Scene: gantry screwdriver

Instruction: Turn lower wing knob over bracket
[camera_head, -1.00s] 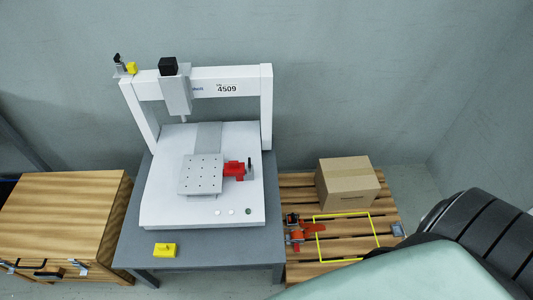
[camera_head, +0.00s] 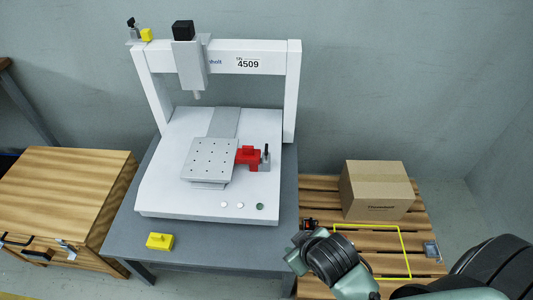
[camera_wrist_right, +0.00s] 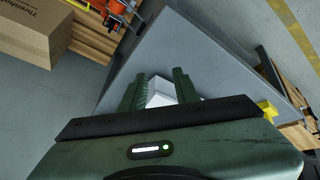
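On the white gantry machine (camera_head: 220,209), a red part (camera_head: 247,155) sits at the right edge of the perforated plate (camera_head: 209,160). A small grey bracket (camera_head: 265,163) with an upright black piece (camera_head: 266,149) stands beside it. I cannot tell for sure which part is the lower wing knob. A yellow and black fitting (camera_head: 146,34) is at the gantry's top left. My right gripper is low right of the machine in the head view, its fingertips not clear there. In the right wrist view my right gripper (camera_wrist_right: 160,78) has its fingers apart, a white machine corner showing beyond them.
The machine stands on a grey table (camera_head: 205,245) with a yellow block (camera_head: 160,241) near its front edge. On the right, a pallet (camera_head: 425,222) carries a cardboard box (camera_head: 376,190). A wooden cabinet (camera_head: 65,195) stands on the left. An orange tool (camera_wrist_right: 116,8) shows in the wrist view.

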